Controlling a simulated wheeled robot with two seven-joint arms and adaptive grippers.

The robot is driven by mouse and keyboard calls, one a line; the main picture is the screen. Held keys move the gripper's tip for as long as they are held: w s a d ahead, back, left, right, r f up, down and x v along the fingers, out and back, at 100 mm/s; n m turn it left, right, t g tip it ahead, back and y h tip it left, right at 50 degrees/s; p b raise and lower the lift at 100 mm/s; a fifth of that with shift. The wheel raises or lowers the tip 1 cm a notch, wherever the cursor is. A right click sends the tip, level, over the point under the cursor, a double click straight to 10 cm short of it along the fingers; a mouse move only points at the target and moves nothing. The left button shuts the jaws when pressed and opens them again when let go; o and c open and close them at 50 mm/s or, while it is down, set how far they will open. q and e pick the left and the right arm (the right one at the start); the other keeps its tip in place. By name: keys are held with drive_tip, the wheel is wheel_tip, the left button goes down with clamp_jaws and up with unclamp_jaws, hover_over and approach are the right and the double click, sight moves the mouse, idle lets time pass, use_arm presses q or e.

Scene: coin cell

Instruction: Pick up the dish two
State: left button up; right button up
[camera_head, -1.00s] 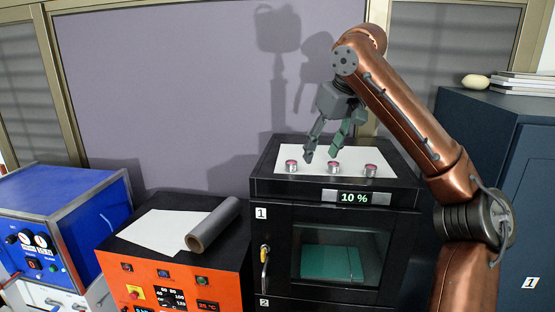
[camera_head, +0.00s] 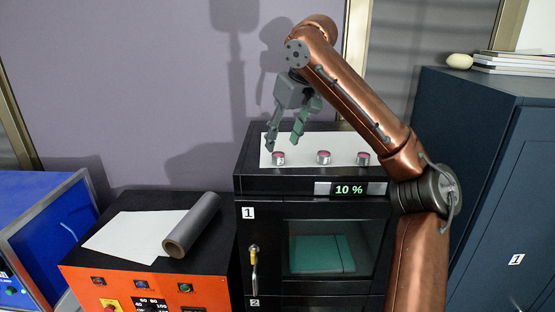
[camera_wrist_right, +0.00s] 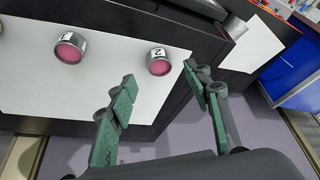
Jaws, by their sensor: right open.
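Dish two (camera_wrist_right: 159,62) is a small round metal dish with a pink-red top and a "2" label, seen in the right wrist view. It appears to be the leftmost dish (camera_head: 278,158) in the head view. It sits on a white sheet (camera_head: 343,143) on top of the black oven (camera_head: 290,186). My right gripper (camera_head: 283,143) points down just above and behind this dish. In the wrist view the open green fingers (camera_wrist_right: 159,80) have the dish just beyond the gap between their tips, with nothing held. My left gripper is not in view.
Two similar dishes stand to the right, a middle one (camera_head: 323,157) and a right one (camera_head: 363,158). An orange-fronted machine (camera_head: 150,285) carries a paper sheet and a grey roll (camera_head: 191,225). A dark blue cabinet (camera_head: 480,150) stands right; a wall is behind.

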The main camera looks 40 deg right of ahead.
sight(279, 154)
drive_tip(key=x, duration=0.2)
drive_tip(key=shift+w+f, duration=0.15)
drive_tip(key=shift+f, duration=0.1)
drive_tip(key=shift+d+f, duration=0.1)
drive_tip(key=shift+f, duration=0.25)
drive_tip(key=shift+w+f, duration=0.25)
drive_tip(key=shift+f, duration=0.05)
drive_tip(key=shift+w+f, duration=0.15)
drive_tip(key=shift+f, duration=0.1)
drive_tip(key=shift+w+f, duration=0.1)
drive_tip(key=shift+f, duration=0.05)
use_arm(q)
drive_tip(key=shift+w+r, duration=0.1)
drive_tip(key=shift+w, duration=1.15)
use_arm(e)
drive_tip(key=c, duration=1.2)
